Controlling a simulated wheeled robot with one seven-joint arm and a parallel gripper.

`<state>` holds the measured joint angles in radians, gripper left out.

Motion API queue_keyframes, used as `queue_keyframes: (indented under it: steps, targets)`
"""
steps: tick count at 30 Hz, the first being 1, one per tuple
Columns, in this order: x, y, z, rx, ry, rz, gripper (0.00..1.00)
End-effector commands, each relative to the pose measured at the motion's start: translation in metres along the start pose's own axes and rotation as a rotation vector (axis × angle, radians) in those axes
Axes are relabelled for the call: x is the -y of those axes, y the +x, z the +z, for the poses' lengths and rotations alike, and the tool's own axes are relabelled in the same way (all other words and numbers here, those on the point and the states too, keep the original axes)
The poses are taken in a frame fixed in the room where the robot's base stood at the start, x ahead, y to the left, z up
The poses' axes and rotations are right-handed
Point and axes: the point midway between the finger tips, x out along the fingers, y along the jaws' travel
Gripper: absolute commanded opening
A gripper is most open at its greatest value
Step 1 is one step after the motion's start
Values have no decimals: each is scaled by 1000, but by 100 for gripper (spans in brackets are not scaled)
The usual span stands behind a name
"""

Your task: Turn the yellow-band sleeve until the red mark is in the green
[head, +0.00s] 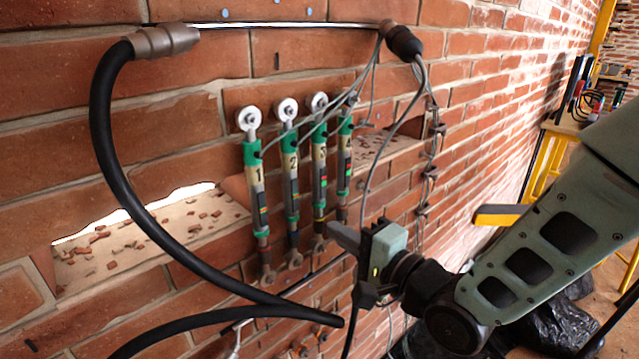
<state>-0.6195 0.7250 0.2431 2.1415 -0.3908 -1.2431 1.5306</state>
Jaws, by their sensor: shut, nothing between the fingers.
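Several numbered cylinders hang in a row on the brick wall: 1 (257,185), 2 (291,175), 3 (320,170) and 4 (344,160). Each has green parts, a dark window strip with small coloured marks, and a narrower lower end. Cylinder 3 has a yellowish-brown sleeve (320,227) low down; a yellow band is too small to make out surely. Red and green show in the windows, but exact mark positions are unclear. My gripper (338,235) is shut and empty, just right of cylinder 3's lower end. I cannot tell whether it touches.
A thick black hose (105,150) loops across the left and under the cylinders. Thin grey cables hang between the cylinders and my arm. A ledge with brick chips (150,240) lies in a wall opening. Black bags (560,325) and a yellow-legged table (570,125) stand right.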

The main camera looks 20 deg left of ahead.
Motion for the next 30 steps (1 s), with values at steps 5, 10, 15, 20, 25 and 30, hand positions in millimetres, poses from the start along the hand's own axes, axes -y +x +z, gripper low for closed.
queue_keyframes:
  steps: [5, 10, 15, 20, 25, 30]
  targets:
    - [0, 0, 0, 1, 0, 0, 0]
    - [0, 0, 0, 1, 0, 0, 0]
    - [0, 2, 0, 1, 0, 0, 0]
    - [0, 4, 0, 1, 0, 0, 0]
    - [0, 6, 0, 1, 0, 0, 0]
    - [0, 8, 0, 1, -1, 0, 0]
